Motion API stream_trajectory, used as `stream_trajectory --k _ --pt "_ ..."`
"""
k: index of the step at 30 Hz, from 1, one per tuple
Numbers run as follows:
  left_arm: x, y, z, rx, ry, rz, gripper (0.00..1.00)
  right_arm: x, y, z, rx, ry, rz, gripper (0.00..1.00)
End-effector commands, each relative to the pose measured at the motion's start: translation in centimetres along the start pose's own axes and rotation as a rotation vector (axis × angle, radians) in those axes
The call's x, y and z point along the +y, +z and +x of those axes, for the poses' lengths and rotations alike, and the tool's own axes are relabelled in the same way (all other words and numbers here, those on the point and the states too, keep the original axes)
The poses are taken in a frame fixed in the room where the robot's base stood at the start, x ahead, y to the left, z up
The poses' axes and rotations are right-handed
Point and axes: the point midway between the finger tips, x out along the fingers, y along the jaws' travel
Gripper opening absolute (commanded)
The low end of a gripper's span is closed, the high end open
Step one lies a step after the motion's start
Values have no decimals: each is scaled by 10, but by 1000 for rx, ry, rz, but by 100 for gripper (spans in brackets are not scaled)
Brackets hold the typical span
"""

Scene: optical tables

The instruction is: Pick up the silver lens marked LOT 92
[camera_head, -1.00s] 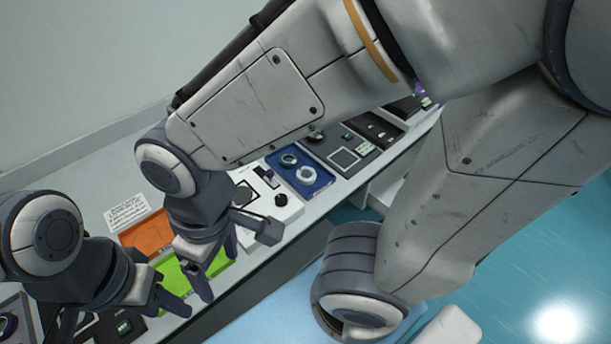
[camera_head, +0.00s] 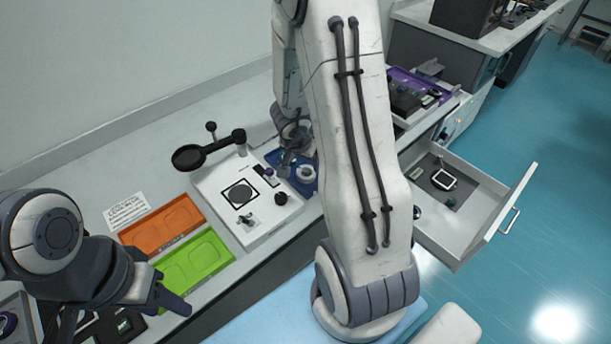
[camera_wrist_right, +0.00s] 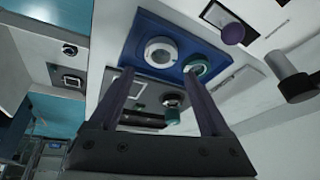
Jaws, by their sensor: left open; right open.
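A pale silver ring-shaped lens (camera_head: 306,173) lies in a blue tray (camera_head: 303,189) on the bench. In the right wrist view, this silver lens (camera_wrist_right: 160,52) sits in the blue tray (camera_wrist_right: 132,42) beside a teal-rimmed lens (camera_wrist_right: 197,64). No LOT marking is readable. My right gripper (camera_head: 287,163) is over the tray, partly hiding it in the head view. In the wrist view, its open fingers (camera_wrist_right: 158,78) are spread below the silver lens in the picture, with nothing gripped. My left gripper (camera_head: 126,318) is open and empty by the green tray.
A white instrument panel (camera_head: 245,225) with a black magnifier arm (camera_head: 205,150) stands left of the blue tray. Orange (camera_head: 160,225) and green (camera_head: 200,258) trays lie further left. An open drawer (camera_head: 480,190) juts out at the right. My right arm blocks the middle.

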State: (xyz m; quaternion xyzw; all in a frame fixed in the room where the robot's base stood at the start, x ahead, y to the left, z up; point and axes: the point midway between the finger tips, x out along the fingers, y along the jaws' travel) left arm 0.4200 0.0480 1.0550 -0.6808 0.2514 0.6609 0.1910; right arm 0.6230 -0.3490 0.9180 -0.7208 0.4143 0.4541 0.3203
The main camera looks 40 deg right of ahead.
Motion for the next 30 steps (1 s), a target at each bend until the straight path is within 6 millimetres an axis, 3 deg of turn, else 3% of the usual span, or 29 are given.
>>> stream_trajectory --k 3,11,18,27,29,30 --pt "-2 1 20 0 0 0 50 0 3 26 -2 0 -1 81" --pt "-2 2 32 0 0 0 50 0 1 45 -2 -2 -1 81" --pt "-4 3 59 0 0 0 50 -1 1 81 -1 -2 -2 81" --pt "-4 3 60 0 0 0 50 -2 -1 86 -1 -3 -2 81" --pt "-4 3 60 0 0 0 50 -2 -1 86 -1 -3 -2 62" --pt "-4 3 60 0 0 0 50 -2 -1 85 -1 -3 -2 47"
